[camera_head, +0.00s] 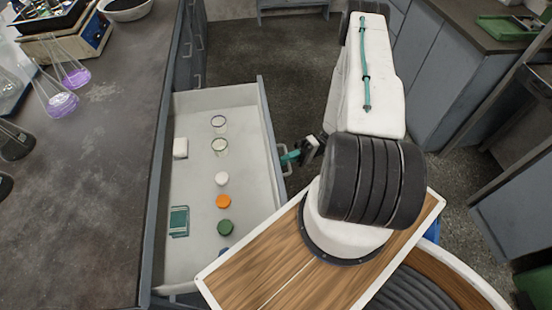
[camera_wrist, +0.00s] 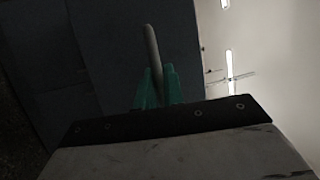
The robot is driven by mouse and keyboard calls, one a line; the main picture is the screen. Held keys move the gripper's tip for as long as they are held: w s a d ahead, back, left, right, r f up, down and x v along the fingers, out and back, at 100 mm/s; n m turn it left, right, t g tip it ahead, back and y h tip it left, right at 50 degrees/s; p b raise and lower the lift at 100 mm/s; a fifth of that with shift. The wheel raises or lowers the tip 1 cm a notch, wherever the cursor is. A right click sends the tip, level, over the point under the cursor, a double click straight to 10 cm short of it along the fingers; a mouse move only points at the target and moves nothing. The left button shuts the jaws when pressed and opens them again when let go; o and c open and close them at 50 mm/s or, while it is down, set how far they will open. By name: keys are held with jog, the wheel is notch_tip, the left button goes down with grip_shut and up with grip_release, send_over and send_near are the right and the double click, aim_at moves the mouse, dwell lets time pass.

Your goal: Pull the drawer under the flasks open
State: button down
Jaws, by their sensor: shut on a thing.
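The drawer (camera_head: 260,95) under the bench with the flasks (camera_head: 58,95) stands pulled out. Its light inside shows in the head view. My gripper (camera_head: 287,158) is at the drawer's front, on its right side in the picture, with its green fingers shut on the drawer handle (camera_head: 284,166). In the wrist view the green fingers (camera_wrist: 158,88) sit on both sides of the pale handle bar (camera_wrist: 152,48). The wrist view is dark.
The drawer holds two clear cups (camera_head: 219,135), a white box (camera_head: 180,148), an orange lid (camera_head: 223,201), a green lid (camera_head: 225,228) and a teal packet (camera_head: 179,221). The dark benchtop (camera_head: 110,150) lies left. Floor (camera_head: 265,50) is free beyond the drawer.

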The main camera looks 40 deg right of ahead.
jog(key=shift+s+d, duration=0.45)
jog(key=shift+d, duration=0.15)
jog(key=c, duration=1.8)
grip_release()
jog(key=v, duration=0.8)
